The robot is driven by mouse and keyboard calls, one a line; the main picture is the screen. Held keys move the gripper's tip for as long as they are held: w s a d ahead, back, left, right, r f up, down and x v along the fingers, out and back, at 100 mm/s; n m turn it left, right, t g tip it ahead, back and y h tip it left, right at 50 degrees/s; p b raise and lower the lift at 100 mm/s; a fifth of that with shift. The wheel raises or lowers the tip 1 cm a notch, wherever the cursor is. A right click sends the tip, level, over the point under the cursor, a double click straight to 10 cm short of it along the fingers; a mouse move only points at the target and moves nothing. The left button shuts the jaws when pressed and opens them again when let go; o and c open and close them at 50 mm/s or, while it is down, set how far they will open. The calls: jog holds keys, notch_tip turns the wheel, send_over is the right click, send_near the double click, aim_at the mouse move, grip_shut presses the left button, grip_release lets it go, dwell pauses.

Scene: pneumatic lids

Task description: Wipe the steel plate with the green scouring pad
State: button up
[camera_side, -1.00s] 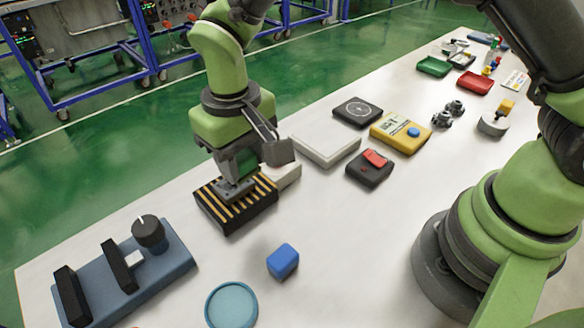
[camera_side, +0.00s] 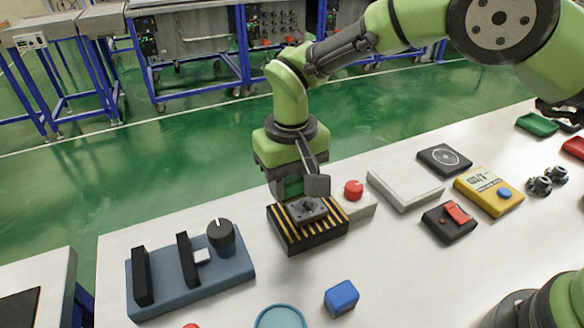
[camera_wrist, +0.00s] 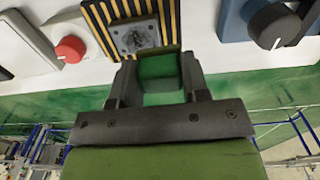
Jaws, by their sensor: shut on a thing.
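My gripper (camera_side: 297,188) is shut on the green scouring pad (camera_wrist: 160,75), which sits between the two fingers in the wrist view. In the side view only a sliver of green shows behind the near finger. The small grey steel plate (camera_wrist: 135,38) has a dark smudge in its middle and bolts at its corners. It lies on a black block with yellow stripes (camera_side: 322,236), just beyond the pad in the wrist view. The pad is at the plate's edge; I cannot tell whether they touch.
A white box with a red knob (camera_side: 353,190) stands close beside the striped block. A blue-grey fixture with a black dial (camera_side: 221,234) is to the left. A blue cube (camera_side: 341,297) and a teal round dish (camera_side: 280,317) lie in front. Bare white table lies between them.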

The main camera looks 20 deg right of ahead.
aim_at(292, 214)
jog(key=shift+f, duration=2.35)
jog(key=shift+d+r, duration=0.25)
jog(key=shift+d, duration=0.2)
jog(key=shift+c, duration=0.3)
jog(key=shift+d+f, duration=0.15)
jog(key=shift+d, duration=2.5)
jog(key=shift+a, duration=3.2)
jog(key=shift+d+r, duration=0.1)
jog(key=shift+r, duration=4)
